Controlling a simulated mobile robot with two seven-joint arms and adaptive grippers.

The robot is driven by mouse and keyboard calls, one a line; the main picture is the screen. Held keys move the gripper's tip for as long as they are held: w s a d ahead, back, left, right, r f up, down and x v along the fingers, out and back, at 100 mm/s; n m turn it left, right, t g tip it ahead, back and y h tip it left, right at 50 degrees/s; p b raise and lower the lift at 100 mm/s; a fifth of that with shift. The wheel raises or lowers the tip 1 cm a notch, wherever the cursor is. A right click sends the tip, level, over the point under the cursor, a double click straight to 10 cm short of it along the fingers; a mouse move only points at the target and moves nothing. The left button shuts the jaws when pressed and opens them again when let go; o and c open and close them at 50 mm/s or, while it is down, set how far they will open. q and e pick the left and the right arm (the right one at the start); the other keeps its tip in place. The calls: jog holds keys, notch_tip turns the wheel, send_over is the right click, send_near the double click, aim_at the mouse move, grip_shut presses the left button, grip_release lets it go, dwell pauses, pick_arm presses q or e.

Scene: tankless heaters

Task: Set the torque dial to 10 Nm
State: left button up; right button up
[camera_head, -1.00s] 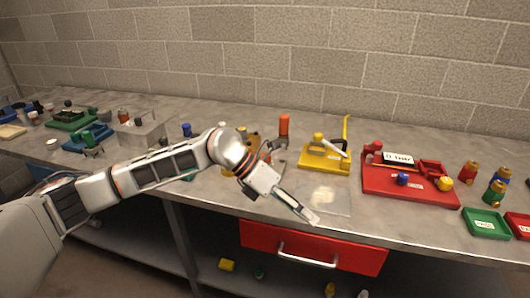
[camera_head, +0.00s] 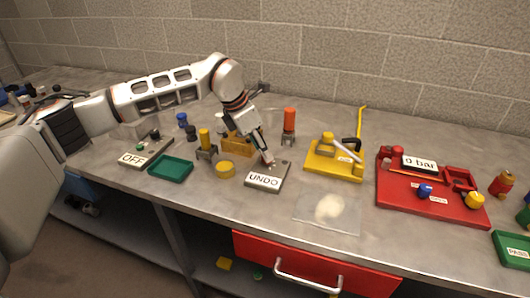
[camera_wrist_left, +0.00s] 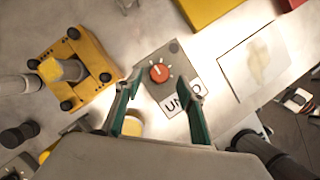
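The torque dial (camera_wrist_left: 159,73) is a small round orange-red knob with a white pointer line, ringed by white marks, on a grey plate (camera_wrist_left: 177,80). The plate's white label reads "UNDO" and also shows in the head view (camera_head: 264,180). My left gripper (camera_head: 268,160) points down over the plate and hides most of the dial there. In the left wrist view the left gripper's (camera_wrist_left: 163,92) two green fingers are open and apart, with the dial ahead between them. Contact cannot be told. My right gripper is not in view.
A yellow block fixture (camera_wrist_left: 75,70) and a yellow round piece (camera_head: 225,169) stand left of the plate. A yellow stand (camera_head: 325,168), a clear mat (camera_head: 310,218) and a red station reading "0 bar" (camera_head: 440,206) lie to the right. A green tray (camera_head: 170,169) is farther left.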

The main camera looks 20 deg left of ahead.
pick_arm(q)
jog(key=shift+x, duration=1.05)
jog(key=shift+w+d+f, duration=0.1)
jog(key=shift+w+f, duration=0.05)
jog(key=shift+f, duration=0.15)
jog(key=c, duration=1.1)
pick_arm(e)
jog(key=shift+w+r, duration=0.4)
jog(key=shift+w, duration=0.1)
